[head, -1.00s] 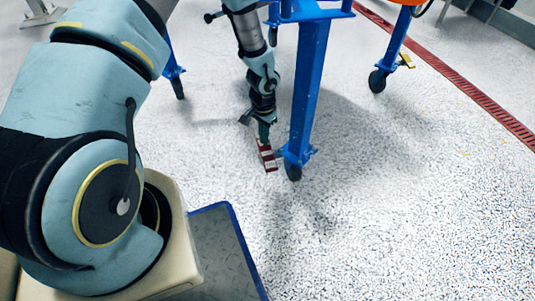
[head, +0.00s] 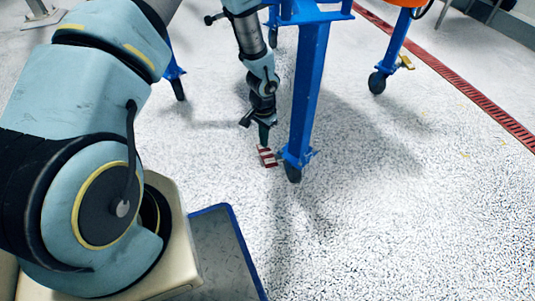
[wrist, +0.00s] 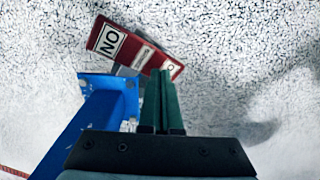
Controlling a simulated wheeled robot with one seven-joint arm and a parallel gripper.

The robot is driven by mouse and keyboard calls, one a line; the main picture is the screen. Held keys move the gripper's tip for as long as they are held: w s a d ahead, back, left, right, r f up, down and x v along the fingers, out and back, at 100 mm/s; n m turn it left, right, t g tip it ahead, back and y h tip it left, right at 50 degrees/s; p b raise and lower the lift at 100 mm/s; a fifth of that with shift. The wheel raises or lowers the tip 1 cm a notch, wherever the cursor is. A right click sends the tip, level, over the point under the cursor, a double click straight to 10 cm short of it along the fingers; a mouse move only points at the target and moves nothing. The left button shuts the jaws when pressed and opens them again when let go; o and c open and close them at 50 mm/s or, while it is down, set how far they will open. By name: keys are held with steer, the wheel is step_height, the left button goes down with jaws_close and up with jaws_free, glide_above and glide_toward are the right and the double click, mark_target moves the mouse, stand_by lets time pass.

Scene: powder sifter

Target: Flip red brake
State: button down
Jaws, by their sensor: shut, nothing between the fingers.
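The red brake (head: 267,157) is a small red pedal with white label patches, beside the caster at the foot of the blue leg (head: 306,95). In the wrist view the red brake (wrist: 134,47) shows a white label reading "NO", as seen from this side. My gripper (head: 264,138) points down at the brake from above. In the wrist view my gripper's green fingers (wrist: 161,92) are together with nothing between them, and their tips overlap the brake's near edge. I cannot tell for sure whether they touch it. The caster wheel (head: 293,172) sits just right of the brake.
Another blue leg with a black caster (head: 377,81) and a yellow brake pedal (head: 406,62) stands at the upper right. A red floor drain (head: 470,88) runs along the right. The speckled floor (head: 400,220) in front is clear.

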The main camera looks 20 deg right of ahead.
step_height(320, 180, up, 6)
steer(key=p, duration=0.4)
steer(key=shift+p, duration=0.35)
steer(key=w+a+r+n+t, duration=0.1)
steer(key=w+a+r+n, duration=0.2)
steer(key=a+r, duration=0.55)
steer(key=w+a+r+n, duration=0.2)
steer(key=a+r, duration=0.5)
steer(key=r, duration=0.3)
steer(key=s+a+r+n, duration=0.75)
steer(key=a+r, duration=0.45)
steer(key=a, duration=0.2)
step_height(320, 180, up, 32)
steer(key=s+p, duration=0.1)
steer(key=p, duration=3)
steer(key=shift+s+a+f+t+p, duration=0.15)
steer(key=shift+s+a+t+p, duration=0.05)
steer(key=shift+a+t+p, duration=0.15)
